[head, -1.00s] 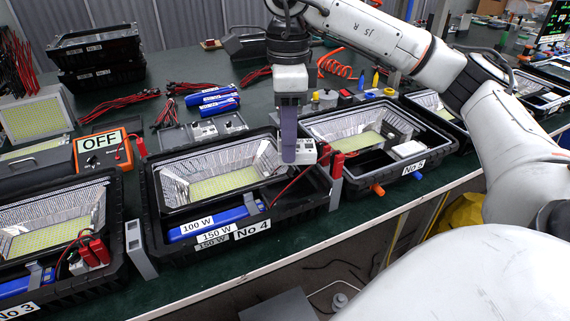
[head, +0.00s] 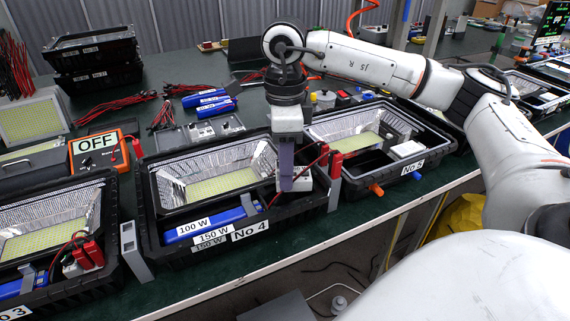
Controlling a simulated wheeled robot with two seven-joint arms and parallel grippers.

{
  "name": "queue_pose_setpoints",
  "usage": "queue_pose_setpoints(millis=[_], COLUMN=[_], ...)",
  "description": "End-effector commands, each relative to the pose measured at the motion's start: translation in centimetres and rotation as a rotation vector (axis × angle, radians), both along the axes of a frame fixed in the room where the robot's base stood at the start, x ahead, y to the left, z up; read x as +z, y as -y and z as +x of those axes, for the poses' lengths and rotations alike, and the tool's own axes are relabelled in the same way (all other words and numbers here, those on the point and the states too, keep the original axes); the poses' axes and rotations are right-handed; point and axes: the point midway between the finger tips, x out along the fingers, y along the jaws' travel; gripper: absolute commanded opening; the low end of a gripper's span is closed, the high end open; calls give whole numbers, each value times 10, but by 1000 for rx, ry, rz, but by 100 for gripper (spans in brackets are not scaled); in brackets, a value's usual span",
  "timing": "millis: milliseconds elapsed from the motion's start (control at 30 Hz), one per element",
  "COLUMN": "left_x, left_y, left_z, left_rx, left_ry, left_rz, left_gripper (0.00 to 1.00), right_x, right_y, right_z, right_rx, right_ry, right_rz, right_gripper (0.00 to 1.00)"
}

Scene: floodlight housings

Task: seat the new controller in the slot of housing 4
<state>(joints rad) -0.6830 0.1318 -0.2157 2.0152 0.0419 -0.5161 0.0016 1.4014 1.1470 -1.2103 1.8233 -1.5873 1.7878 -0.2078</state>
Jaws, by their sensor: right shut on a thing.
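Housing 4 (head: 292,216) is the open black case labelled "No 4", with a silver reflector, a yellow LED panel (head: 222,184) and a blue battery (head: 212,224) in its front part. My right gripper (head: 286,186) points down over the front right part of this housing. It is shut on the new controller (head: 303,181), a small white box that shows beside the purple fingers. The controller is low at the right end of the housing. The slot is hidden behind the gripper and controller, so I cannot tell whether the controller is seated. My left gripper is out of view.
Red connectors (head: 335,168) on leads stand at housing 4's right edge, close to the controller. Housing 5 (head: 440,150) stands to the right and housing 3 (head: 112,240) to the left. A grey upright bracket (head: 135,250) stands between housings 3 and 4.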

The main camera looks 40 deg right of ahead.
Motion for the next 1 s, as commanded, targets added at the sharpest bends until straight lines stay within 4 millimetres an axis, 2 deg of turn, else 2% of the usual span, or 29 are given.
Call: queue_pose_setpoints(millis=[67,100,200,567,633,767,1000], left_x=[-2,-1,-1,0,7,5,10], left_y=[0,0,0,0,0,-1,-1], left_z=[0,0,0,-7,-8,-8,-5], left_rx=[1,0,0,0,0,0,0], left_ry=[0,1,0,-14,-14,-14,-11], left_rz=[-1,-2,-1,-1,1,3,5], left_gripper=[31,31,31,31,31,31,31], right_x=[-3,-3,-2,4,13,34,89], right_y=[0,0,0,0,0,0,-1], right_z=[0,0,0,0,1,1,1], right_rx=[1,1,1,1,0,1,2], right_ry=[1,1,1,1,2,5,5], right_rz=[1,0,0,0,-1,0,3], right_gripper=[10,40,56,56,56,56,56])
